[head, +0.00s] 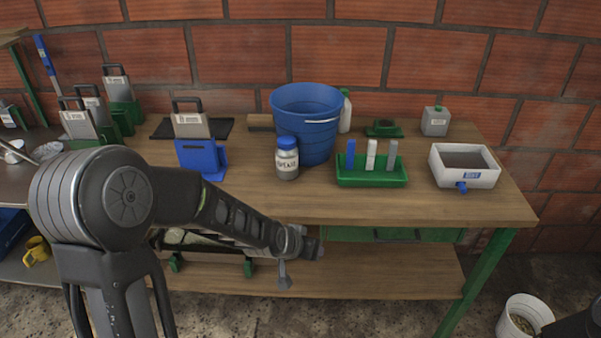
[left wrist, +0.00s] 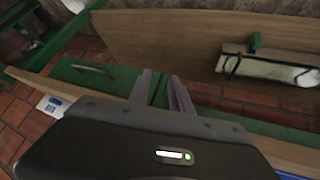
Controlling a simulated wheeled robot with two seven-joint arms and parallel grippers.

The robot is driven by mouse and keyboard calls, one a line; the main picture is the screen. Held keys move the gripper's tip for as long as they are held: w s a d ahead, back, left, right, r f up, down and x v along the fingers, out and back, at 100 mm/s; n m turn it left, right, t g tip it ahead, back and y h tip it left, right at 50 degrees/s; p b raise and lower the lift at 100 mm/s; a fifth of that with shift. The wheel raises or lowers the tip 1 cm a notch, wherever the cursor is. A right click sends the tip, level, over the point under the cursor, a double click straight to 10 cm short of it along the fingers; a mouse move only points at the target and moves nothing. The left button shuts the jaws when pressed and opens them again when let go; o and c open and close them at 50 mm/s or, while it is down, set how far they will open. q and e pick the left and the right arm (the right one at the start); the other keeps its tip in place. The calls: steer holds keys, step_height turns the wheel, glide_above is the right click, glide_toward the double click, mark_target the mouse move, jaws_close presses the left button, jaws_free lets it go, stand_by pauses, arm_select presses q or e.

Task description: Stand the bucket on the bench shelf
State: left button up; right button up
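The blue bucket (head: 309,130) stands upright on the bench top (head: 260,195), its wire handle resting against its side. The bench shelf (head: 390,275) is the lower wooden board under the top; it also shows in the left wrist view (left wrist: 150,35). My left gripper (head: 285,283) is in front of the bench, below the top's front edge and well below the bucket. In the left wrist view its two fingers (left wrist: 160,76) are apart with nothing between them. The bucket is not in that view. My right gripper is not in view.
A green drawer (head: 390,235) hangs under the top. A strapped item lies on the shelf's left; its right is bare.

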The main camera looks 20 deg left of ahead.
arm_select(q)
steer(key=s+d+f+g+h, duration=0.1)
steer(key=s+d+f+g, duration=0.2)
steer(key=s+d+f, duration=0.3)
steer(key=s+d+f+n+g+h, duration=0.1)
steer(key=s+d+f+g, duration=0.3)
steer(key=s+f, duration=1.2)
steer(key=s+d, duration=0.2)
steer(key=s, duration=0.1)
steer(key=shift+s+d+f, duration=0.3)
steer(key=shift+s+d, duration=0.05)
steer(key=shift+s, duration=0.05)
